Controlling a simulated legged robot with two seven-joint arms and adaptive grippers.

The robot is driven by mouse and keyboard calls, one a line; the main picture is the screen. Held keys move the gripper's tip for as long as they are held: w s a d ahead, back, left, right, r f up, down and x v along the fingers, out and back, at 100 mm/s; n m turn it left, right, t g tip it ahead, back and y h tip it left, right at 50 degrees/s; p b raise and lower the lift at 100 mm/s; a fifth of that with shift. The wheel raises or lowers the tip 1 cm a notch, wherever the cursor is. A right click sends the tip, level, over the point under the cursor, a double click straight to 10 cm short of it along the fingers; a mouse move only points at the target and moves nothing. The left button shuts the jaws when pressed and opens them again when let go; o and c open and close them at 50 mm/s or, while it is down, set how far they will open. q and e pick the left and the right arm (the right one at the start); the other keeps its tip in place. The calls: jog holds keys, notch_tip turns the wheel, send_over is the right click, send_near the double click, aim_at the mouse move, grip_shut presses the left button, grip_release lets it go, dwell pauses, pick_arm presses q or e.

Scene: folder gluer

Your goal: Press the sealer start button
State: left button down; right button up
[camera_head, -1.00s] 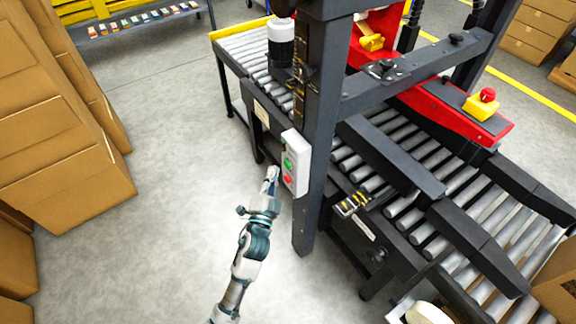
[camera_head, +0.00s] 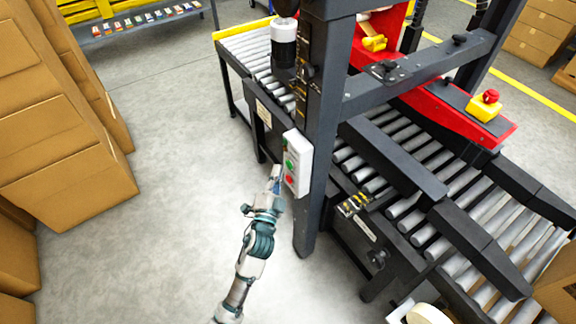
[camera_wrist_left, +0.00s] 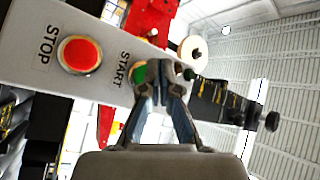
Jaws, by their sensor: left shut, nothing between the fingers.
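The sealer's grey control box (camera_head: 297,163) is fixed to the dark machine post. It carries a green start button (camera_head: 290,166) and a red stop button (camera_head: 289,180). In the left wrist view the box (camera_wrist_left: 106,83) shows the labels STOP and START, the red button (camera_wrist_left: 79,54) and the green button (camera_wrist_left: 139,72). My left gripper (camera_head: 275,172) is shut and empty, its tips close to the box. In the left wrist view its fingertips (camera_wrist_left: 163,72) partly cover the green button; I cannot tell whether they touch it. My right gripper is not in view.
The sealer's dark post (camera_head: 318,120) stands right behind the box. A roller conveyor (camera_head: 440,190) runs to the right. A red emergency button on a yellow base (camera_head: 486,104) sits farther off. Stacked cartons (camera_head: 60,140) fill the left; floor between is clear.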

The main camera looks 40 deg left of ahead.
pick_arm(q)
jog(key=shift+w, duration=0.1)
dwell(0.5)
jog(key=shift+w+d+r, duration=0.1)
jog(key=shift+w+d, duration=0.1)
jog(key=shift+w, duration=0.1)
jog(key=shift+w+d, duration=0.1)
jog(key=shift+w, duration=0.15)
dwell(0.4)
jog(key=shift+s, duration=0.15)
jog(key=shift+s+a+p, duration=0.25)
jog(key=shift+s+p, duration=0.1)
jog(key=shift+s, duration=0.2)
